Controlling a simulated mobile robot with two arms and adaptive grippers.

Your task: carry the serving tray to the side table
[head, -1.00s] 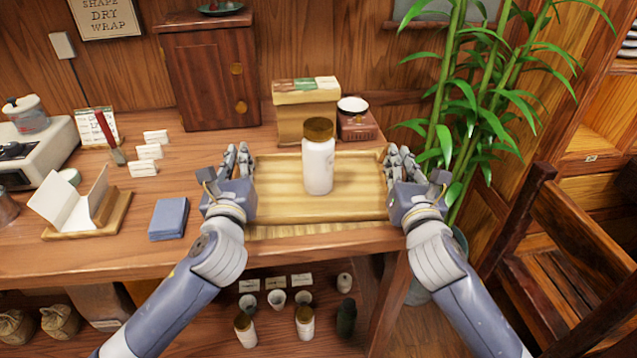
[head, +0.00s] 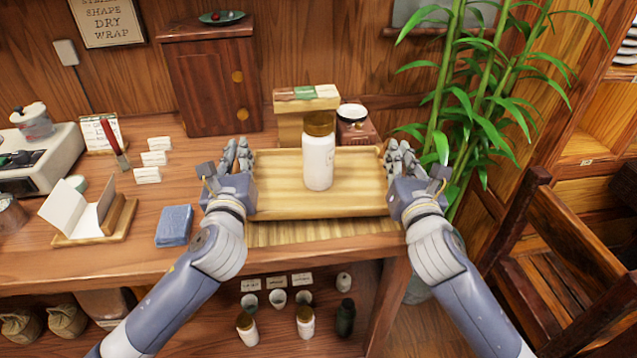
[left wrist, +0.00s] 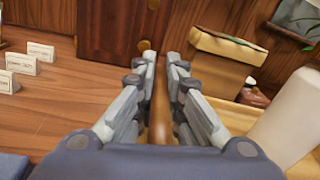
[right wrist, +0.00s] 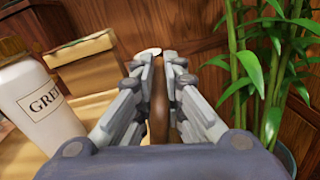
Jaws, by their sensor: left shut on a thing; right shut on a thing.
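The serving tray (head: 275,200) is pale wood and appears level, just above a slatted mat (head: 320,234) on the wooden counter. A white bottle with a brown cap (head: 318,160) stands upright on it; part of its label shows in the right wrist view (right wrist: 40,105). My left gripper (head: 238,152) is shut on the tray's left end, and my right gripper (head: 397,152) is shut on its right end. In the left wrist view a brown bar (left wrist: 159,110) runs between the fingers, and a similar one (right wrist: 158,110) in the right wrist view. I cannot identify a side table.
A wooden stand (head: 303,105) and dark tin (head: 355,125) sit close behind the tray. A bamboo plant (head: 450,110) and a wooden chair (head: 560,265) are on the right. A blue cloth (head: 174,226) and a paper holder (head: 90,215) lie on the left.

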